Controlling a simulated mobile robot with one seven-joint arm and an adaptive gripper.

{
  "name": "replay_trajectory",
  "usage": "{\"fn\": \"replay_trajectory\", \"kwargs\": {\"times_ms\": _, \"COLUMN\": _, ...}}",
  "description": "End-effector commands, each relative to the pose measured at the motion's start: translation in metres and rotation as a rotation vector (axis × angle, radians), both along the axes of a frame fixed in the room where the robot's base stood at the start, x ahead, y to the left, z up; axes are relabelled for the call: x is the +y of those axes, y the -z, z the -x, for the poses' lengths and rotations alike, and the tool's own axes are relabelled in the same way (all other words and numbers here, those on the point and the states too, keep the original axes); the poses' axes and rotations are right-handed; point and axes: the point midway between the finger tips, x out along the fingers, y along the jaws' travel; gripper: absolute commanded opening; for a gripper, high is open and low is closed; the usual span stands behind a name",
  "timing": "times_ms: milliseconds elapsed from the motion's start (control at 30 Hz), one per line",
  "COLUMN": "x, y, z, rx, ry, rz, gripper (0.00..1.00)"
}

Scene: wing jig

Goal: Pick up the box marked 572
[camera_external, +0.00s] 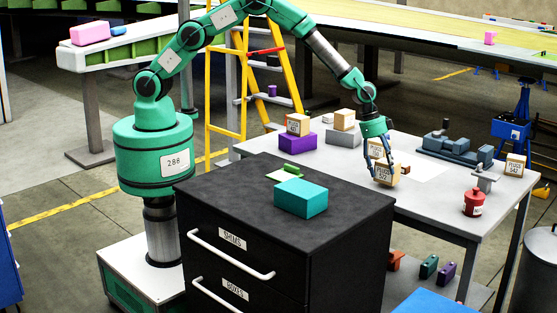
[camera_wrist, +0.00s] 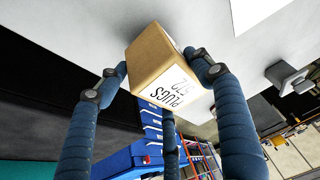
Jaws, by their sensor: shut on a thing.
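A tan cardboard box with a white label reading PLUGS 572 (camera_wrist: 158,65) fills the middle of the wrist view. It also shows near the front edge of the table in the external view (camera_external: 387,175). My gripper (camera_external: 382,163) is shut on it, with blue padded fingers on its sides in the wrist view (camera_wrist: 155,75). The box looks tilted in the wrist view. I cannot tell whether its underside touches the table.
Similar tan boxes sit on a purple block (camera_external: 297,142), on a grey block (camera_external: 341,138), behind my gripper and at the table's right (camera_external: 515,165). A red canister (camera_external: 473,202) and grey stand (camera_external: 485,179) are to the right. A black drawer cabinet (camera_external: 340,200) stands in front.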

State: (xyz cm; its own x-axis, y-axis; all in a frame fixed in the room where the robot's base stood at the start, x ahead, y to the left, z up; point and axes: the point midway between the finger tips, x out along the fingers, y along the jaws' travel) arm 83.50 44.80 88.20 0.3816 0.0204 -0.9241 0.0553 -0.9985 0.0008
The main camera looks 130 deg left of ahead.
Motion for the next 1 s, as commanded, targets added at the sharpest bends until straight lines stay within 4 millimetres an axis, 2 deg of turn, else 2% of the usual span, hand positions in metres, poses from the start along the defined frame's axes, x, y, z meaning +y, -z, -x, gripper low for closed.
{"fn": "replay_trajectory", "kwargs": {"times_ms": 100, "x": 0.001, "y": -0.021, "z": -0.001, "rx": -0.003, "ry": 0.002, "rz": -0.003, "gripper": 0.33}}
{"fn": "replay_trajectory", "kwargs": {"times_ms": 167, "x": -0.004, "y": -0.017, "z": 0.007, "rx": 0.000, "ry": 0.001, "rz": 0.000, "gripper": 0.33}}
{"fn": "replay_trajectory", "kwargs": {"times_ms": 1000, "x": -0.062, "y": -0.028, "z": 0.117, "rx": 0.000, "ry": 0.000, "rz": 0.000, "gripper": 0.33}}
